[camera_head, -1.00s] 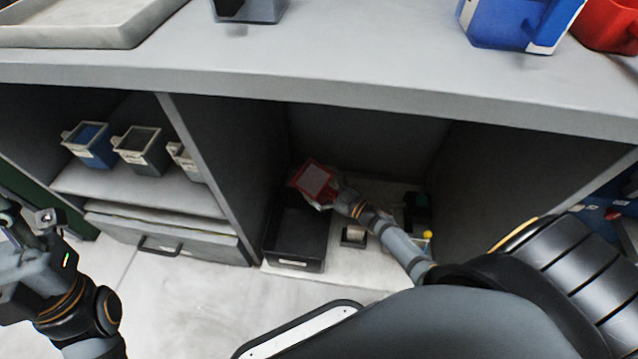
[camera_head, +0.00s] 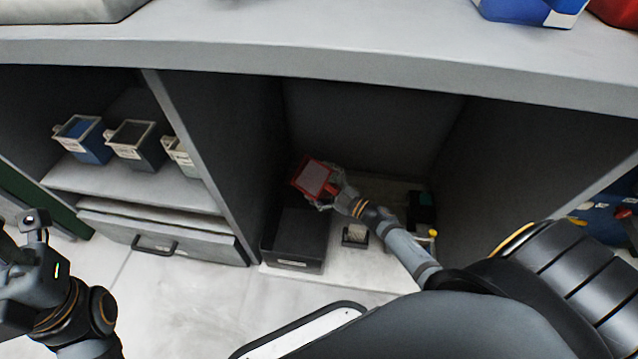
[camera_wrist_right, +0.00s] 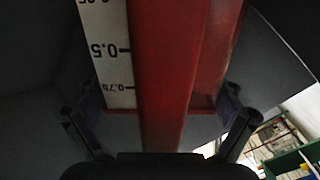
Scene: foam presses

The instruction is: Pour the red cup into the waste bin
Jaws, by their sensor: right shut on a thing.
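The red cup (camera_head: 314,177) is square, with greyish contents showing in its open top. My right gripper (camera_head: 334,190) is shut on it and holds it over the back part of the black waste bin (camera_head: 297,238), inside the lower bay. In the right wrist view the cup's red handle and white scale (camera_wrist_right: 106,55) stand between the fingers of my right gripper (camera_wrist_right: 165,115). The cup looks close to upright. My left gripper (camera_head: 30,255) is at the far left, apart from everything; its fingers are not clear.
A shelf to the left holds several cups, one blue (camera_head: 84,140), one dark grey (camera_head: 136,145), above a drawer (camera_head: 160,240). The bay's side walls and the counter edge (camera_head: 330,75) enclose my right arm. Small items stand right of the bin.

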